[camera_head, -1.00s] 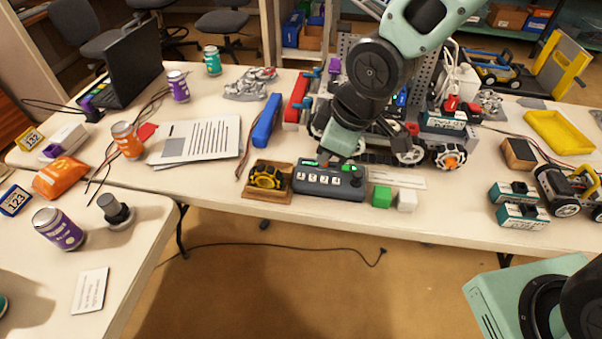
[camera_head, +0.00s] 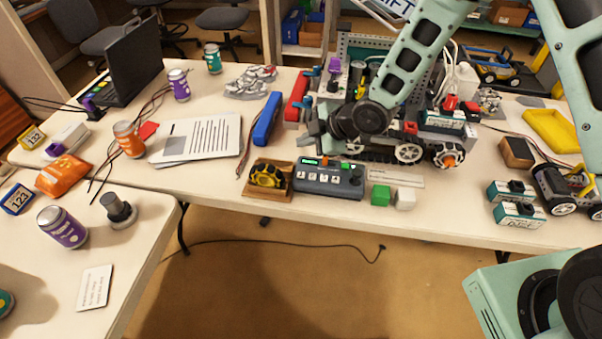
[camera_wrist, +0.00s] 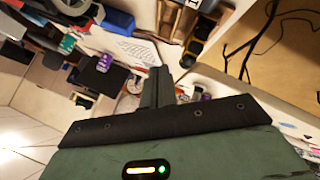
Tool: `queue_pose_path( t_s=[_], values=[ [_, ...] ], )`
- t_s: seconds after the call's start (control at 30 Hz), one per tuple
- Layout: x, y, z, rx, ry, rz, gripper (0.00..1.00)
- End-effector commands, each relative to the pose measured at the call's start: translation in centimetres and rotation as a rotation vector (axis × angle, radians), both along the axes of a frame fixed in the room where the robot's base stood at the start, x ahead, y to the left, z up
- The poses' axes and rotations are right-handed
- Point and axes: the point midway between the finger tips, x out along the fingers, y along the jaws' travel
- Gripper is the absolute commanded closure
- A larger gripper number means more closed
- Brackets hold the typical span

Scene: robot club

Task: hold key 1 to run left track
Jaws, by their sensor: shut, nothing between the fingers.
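The control box (camera_head: 330,188) is dark grey, with a row of white numbered keys, a green-lit display and an orange button on top. It sits near the table's front edge. Key 1 (camera_head: 302,175) is the leftmost key and shows uncovered. My gripper (camera_head: 314,128) is above and behind the box in the head view, apart from it, in front of the tracked robot vehicle (camera_head: 407,153). Its fingers show together and empty in the wrist view (camera_wrist: 157,78). The vehicle's left side is partly hidden behind my wrist.

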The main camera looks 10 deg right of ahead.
Motion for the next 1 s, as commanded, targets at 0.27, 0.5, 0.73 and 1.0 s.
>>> queue_pose_path(
  t_s=[0.27,0.5,0.73,1.0],
  values=[
    [-0.1,0.0,-0.6,0.0,0.002,-0.001,1.0],
    [-0.1,0.0,-3.1,-0.001,0.004,0.0,1.0],
    [-0.1,0.0,-6.3,0.0,0.003,-0.002,1.0],
    [0.0,0.0,-8.8,0.0,0.002,-0.001,1.0]
  ],
)
